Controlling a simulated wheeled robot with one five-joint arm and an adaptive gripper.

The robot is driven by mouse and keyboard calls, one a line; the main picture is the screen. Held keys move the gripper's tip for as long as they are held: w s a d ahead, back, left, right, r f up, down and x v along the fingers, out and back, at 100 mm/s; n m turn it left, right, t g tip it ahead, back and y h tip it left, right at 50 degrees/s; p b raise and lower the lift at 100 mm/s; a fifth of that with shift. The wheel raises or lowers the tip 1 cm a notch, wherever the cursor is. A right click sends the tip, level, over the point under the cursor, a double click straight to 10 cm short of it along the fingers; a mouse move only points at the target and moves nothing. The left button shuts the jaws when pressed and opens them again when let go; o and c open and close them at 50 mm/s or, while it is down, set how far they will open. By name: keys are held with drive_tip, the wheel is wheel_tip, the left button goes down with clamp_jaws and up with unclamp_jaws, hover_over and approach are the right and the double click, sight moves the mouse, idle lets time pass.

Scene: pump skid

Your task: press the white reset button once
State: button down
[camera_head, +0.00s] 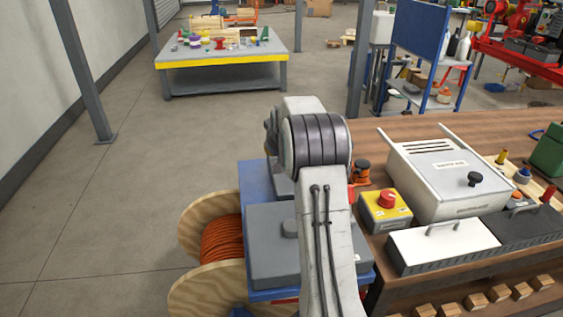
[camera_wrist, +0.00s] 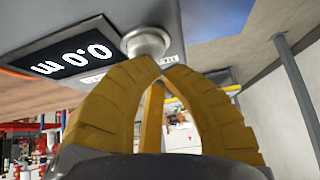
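A small pale label under the button is partly hidden by my fingers. The fingertips are right at the button's lower edge in the picture. I cannot tell whether they touch it. In the head view my arm hides the gripper, and I cannot make out the button there.
In the head view, a yellow box with a red knob (camera_head: 387,200) and a white-lidded case (camera_head: 440,245) sit on the wooden bench (camera_head: 395,125) to the right. A grey box (camera_head: 270,250) and a cable reel (camera_head: 205,290) are close by my arm. Floor at left is clear.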

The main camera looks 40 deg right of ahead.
drive_tip(key=shift+f+b, duration=0.3)
drive_tip(key=shift+f, duration=0.15)
idle(0.3)
drive_tip(key=shift+r, duration=0.15)
drive_tip(key=shift+r+p, duration=0.75)
drive_tip(key=shift+r, duration=0.15)
drive_tip(key=shift+r, duration=0.15)
drive_tip(key=shift+r+p, duration=1.9)
drive_tip(key=shift+r, duration=0.45)
